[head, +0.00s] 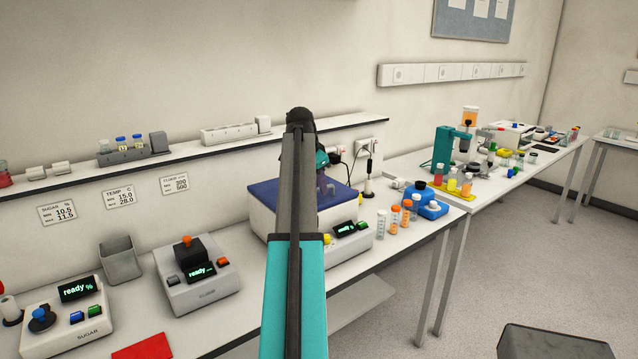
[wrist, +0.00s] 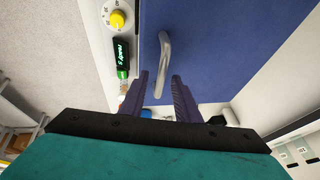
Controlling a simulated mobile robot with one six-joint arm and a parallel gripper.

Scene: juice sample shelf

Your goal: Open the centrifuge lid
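The centrifuge is a white box (head: 262,218) on the bench in the head view, partly hidden behind my arm. Its blue lid (head: 345,192) lies flat on top and looks closed. The lid also fills the middle of the wrist view (wrist: 220,50). A grey bar handle (wrist: 165,50) stands out from the lid there. My gripper (wrist: 160,75) is open, its two dark purple fingers apart. The handle's lower end shows in the gap between them; I see no finger closed on it. In the head view my arm mostly hides the gripper and the handle.
The centrifuge's front panel has a lit display (head: 345,228) and a yellow knob (wrist: 118,19). Several capped tubes (head: 394,220) stand right of it. A grey device with an orange-topped knob (head: 187,242) stands left. A wall shelf (head: 75,183) runs behind.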

